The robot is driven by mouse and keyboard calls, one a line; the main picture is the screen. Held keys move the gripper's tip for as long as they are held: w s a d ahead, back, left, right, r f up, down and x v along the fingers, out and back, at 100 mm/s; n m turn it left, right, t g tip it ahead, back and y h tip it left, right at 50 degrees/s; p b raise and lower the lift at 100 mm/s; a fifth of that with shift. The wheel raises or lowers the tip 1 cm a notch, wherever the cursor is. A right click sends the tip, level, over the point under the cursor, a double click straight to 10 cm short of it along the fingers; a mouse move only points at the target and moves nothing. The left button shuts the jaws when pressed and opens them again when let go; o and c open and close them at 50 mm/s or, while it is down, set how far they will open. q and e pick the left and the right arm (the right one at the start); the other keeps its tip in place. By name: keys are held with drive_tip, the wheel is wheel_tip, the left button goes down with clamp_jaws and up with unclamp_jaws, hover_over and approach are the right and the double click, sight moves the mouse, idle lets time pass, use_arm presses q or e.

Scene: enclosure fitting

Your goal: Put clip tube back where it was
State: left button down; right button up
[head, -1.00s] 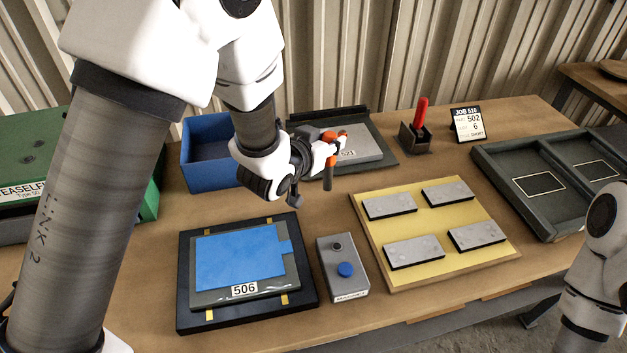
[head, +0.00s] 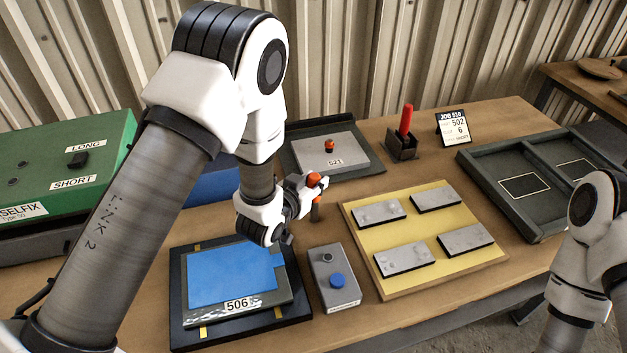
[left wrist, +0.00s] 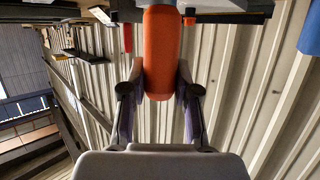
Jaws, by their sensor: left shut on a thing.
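My left gripper (head: 305,192) is shut on the clip tube (head: 315,181), an upright piece with an orange upper part and a dark lower end. It holds the tube above the bench, behind the grey button box. In the left wrist view the orange body of the clip tube (left wrist: 162,50) stands between the two fingers (left wrist: 160,95). Its lower end is small and partly hidden in the head view. My right gripper is out of view; only part of my right arm shows at the right edge.
A dark fixture with plate 621 (head: 345,160) and an orange knob lies behind. A red-handled tool (head: 406,120) stands in a black holder. Plate 506 (head: 205,312) lies in front beside the button box (head: 345,262). A yellow board (head: 420,228) holds several grey blocks. A dark tray (head: 472,160) lies right.

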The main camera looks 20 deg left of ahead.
use_arm(q)
drive_tip(key=c, duration=1.2)
unclamp_jaws()
drive_tip(key=shift+f, duration=0.2)
drive_tip(key=o, duration=0.3)
drive_tip(key=shift+w+a+f, duration=0.1)
drive_tip(key=shift+w+a, duration=0.05)
drive_tip(key=shift+o, duration=0.2)
drive_tip(key=shift+r+p, duration=0.35)
drive_tip(key=shift+r, duration=0.1)
drive_tip(key=p+v, duration=0.4)
drive_tip(key=v, duration=0.8)
drive_tip(key=shift+f, duration=0.2)
